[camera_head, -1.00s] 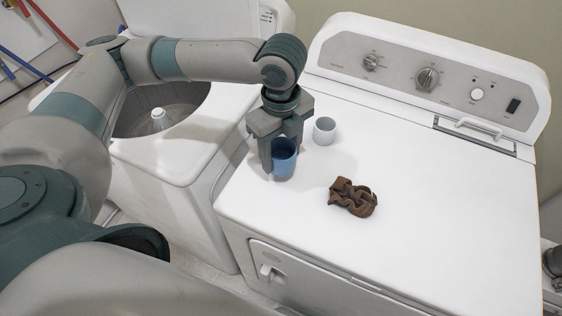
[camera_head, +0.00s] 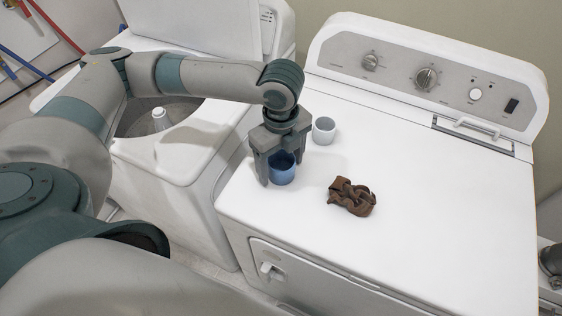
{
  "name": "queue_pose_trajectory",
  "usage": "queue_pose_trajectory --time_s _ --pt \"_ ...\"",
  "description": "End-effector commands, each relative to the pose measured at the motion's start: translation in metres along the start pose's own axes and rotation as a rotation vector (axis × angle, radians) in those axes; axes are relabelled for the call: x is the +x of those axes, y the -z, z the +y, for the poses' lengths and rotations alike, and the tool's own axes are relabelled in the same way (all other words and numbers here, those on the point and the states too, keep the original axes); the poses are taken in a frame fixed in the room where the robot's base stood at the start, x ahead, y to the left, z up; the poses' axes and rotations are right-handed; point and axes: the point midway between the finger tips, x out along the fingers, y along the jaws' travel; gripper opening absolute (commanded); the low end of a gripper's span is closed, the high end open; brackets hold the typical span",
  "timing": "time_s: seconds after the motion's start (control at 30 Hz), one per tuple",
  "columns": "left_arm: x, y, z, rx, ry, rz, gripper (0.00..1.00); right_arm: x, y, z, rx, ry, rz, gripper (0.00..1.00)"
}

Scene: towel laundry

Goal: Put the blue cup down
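The blue cup (camera_head: 282,171) stands upright on the white dryer top (camera_head: 440,215), near its left edge. My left gripper (camera_head: 281,167) points down around the cup, with one finger on either side. Its fingers look spread a little wider than the cup, so it appears open. The fingers and palm hide part of the cup's rim.
A crumpled brown cloth (camera_head: 351,196) lies to the right and nearer. The open washer (camera_head: 185,150) is at the left. The dryer top's right side is clear.

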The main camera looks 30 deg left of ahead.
Motion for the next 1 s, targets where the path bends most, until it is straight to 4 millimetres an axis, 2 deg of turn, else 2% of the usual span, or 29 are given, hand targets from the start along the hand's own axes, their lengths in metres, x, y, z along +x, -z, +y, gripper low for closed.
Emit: queue_pose_trajectory --time_s 0.27,0.47,0.67,1.0 --pt "-0.001 0.0 0.0 0.0 0.0 0.0 0.71 0.0 0.0 0.0 0.0 0.0 0.0 0.0" --pt "-0.009 0.0 0.0 0.0 0.001 0.0 0.71 0.002 0.0 0.0 0.0 0.0 0.0 0.0" --pt "-0.034 0.0 -0.001 0.0 0.004 0.0 0.71 0.008 -0.001 0.0 0.0 0.0 0.0 0.0" --pt "-0.094 0.0 -0.001 0.001 0.004 -0.001 0.71 0.017 -0.002 0.0 0.0 0.0 0.0 0.0"
